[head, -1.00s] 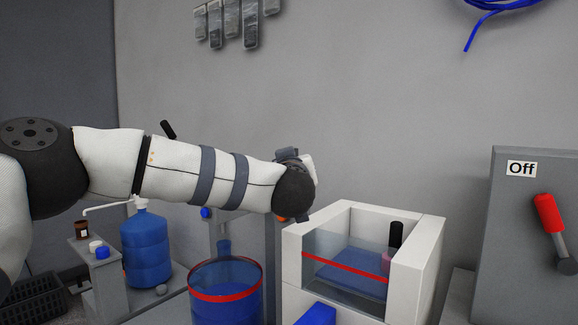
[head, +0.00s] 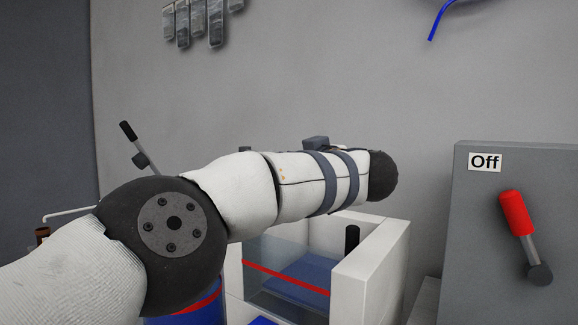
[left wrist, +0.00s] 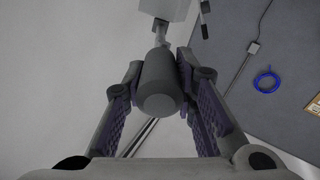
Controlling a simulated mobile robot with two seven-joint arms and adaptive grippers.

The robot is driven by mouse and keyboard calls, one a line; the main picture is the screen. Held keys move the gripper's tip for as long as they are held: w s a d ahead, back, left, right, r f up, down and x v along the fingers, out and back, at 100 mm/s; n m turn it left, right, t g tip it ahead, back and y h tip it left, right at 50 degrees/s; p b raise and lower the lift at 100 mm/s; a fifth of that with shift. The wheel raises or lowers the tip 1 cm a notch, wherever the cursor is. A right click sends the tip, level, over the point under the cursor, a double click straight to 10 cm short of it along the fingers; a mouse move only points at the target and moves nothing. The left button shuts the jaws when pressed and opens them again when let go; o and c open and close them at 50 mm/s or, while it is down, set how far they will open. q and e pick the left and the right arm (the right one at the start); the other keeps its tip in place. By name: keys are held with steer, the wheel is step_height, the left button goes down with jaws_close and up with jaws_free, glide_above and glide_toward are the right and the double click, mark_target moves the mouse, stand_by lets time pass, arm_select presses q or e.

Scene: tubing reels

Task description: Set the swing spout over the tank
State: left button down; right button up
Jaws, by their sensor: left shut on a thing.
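The tank (head: 375,268), a white housing with a clear front and a red line, stands below my left arm in the head view. Blue shows inside it. My left arm reaches across above its back part and hides much of it. My left gripper (left wrist: 160,76) is hidden in the head view. In the left wrist view its fingers are shut on a grey cylinder (left wrist: 158,103), a handle-like part. I cannot tell whether this belongs to the swing spout. The spout is not clearly seen in the head view. My right gripper is not in view.
A grey box (head: 480,235) marked Off, with a red-handled lever (head: 516,213), stands at the right. A black-handled lever (head: 128,131) rises behind my arm. A thin white tube (head: 68,214) shows at the left. A blue coil (left wrist: 267,81) shows in the left wrist view.

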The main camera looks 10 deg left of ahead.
arm_select(q)
steer(key=shift+w+d+f, duration=0.1)
steer(key=shift+w+d, duration=0.15)
steer(key=c, duration=1.3)
jaws_free()
steer(key=shift+a, duration=0.1)
steer(key=v, duration=1.2)
steer(key=shift+c, duration=0.2)
